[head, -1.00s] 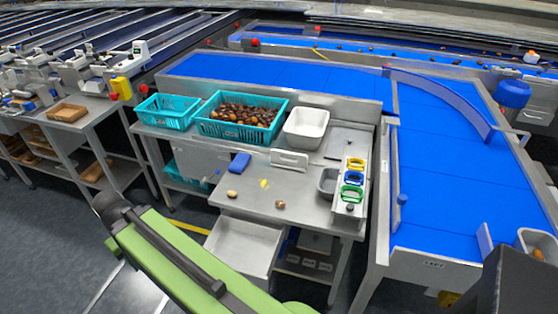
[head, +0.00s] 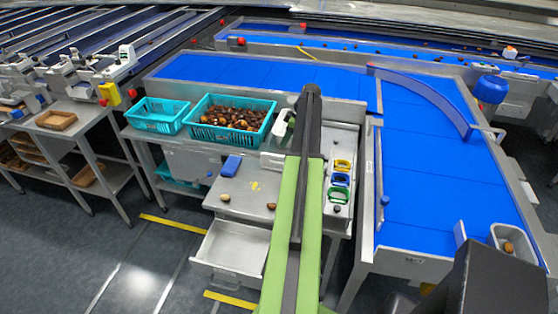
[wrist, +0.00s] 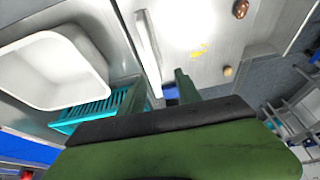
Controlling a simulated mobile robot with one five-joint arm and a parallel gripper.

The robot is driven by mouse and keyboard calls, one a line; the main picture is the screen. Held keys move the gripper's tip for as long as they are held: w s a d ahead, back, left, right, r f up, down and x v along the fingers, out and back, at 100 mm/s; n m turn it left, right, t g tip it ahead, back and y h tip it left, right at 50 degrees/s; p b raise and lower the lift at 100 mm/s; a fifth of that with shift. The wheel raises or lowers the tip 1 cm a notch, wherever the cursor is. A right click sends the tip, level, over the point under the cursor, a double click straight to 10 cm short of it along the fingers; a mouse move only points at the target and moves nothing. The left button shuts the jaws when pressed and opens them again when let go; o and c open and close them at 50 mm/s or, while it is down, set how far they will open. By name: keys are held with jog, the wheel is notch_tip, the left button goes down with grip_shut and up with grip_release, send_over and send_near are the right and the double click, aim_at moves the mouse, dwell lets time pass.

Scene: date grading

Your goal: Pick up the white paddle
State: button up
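A long white piece that looks like the white paddle (wrist: 148,45) runs down the upper middle of the wrist view, just beyond my fingertips. In the head view its left part (head: 272,160) shows at the back of the steel table, and my arm hides the rest. My gripper (wrist: 160,84) has its two green fingers apart, with nothing held between them. The paddle's lower end lies close to the gap between the fingers; I cannot tell if they touch. In the head view my gripper (head: 284,127) is mostly hidden beside the dark arm end.
A white tub (wrist: 50,70) is left of the fingers. A teal crate (head: 262,128) of dates and an empty teal crate (head: 160,125) stand at the table's back left. Coloured rings stand right.

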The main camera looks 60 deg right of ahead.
aim_at(280, 156)
jog(key=f+b, duration=0.3)
jog(key=w+f+b, duration=0.1)
jog(key=f+b, duration=0.3)
jog(key=w+f+b, duration=0.1)
jog(key=f+b, duration=0.2)
jog(key=b, duration=0.1)
jog(key=shift+w+d+f, duration=0.15)
jog(key=shift+d+f, duration=0.15)
jog(key=shift+f, duration=0.1)
jog(key=shift+w+f+b, duration=0.2)
jog(key=shift+f+b, duration=0.1)
jog(key=shift+b, duration=0.05)
jog(key=shift+w+a+r, duration=0.1)
jog(key=b+x, duration=0.4)
jog(key=x, duration=0.1)
jog(key=shift+w+b, duration=0.3)
jog(key=shift+r, duration=0.1)
grip_shut()
